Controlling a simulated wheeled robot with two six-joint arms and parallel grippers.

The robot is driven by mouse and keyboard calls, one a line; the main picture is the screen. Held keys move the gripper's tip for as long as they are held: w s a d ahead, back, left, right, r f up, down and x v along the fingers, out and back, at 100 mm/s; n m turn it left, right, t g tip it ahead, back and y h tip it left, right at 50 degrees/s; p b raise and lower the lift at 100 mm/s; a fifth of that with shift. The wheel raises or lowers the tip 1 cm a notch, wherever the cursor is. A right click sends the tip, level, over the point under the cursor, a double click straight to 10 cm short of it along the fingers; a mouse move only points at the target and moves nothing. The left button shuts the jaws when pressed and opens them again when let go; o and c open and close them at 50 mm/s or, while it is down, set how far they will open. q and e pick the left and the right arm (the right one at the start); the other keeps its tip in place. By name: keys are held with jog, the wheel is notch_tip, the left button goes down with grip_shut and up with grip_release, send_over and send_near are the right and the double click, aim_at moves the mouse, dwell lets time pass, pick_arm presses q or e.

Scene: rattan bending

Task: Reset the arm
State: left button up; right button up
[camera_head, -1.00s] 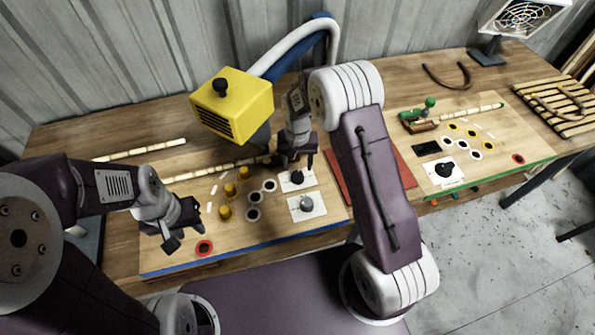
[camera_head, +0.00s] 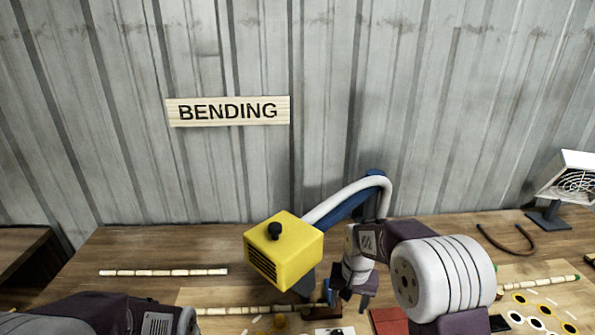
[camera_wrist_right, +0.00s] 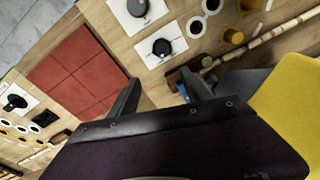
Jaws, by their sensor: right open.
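My right gripper (camera_head: 352,297) hangs over the workbench beside the yellow box-shaped device (camera_head: 283,250). In the right wrist view its two fingers (camera_wrist_right: 160,95) are spread apart with nothing between them.
Another rattan pole (camera_head: 163,272) lies at the back left of the bench. A red tiled mat (camera_wrist_right: 75,68) lies near the right gripper. A BENDING sign (camera_head: 228,111) hangs on the wall.

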jog(key=s+d+n, duration=0.2)
jog(key=s+d, duration=0.1)
jog(key=s, duration=1.5)
jog(key=shift+f+n, duration=0.4)
jog(key=shift+f, duration=0.05)
pick_arm(q)
jog(key=shift+s, duration=0.2)
pick_arm(e)
jog(key=shift+s, duration=0.15)
pick_arm(q)
jog(key=shift+w, duration=0.1)
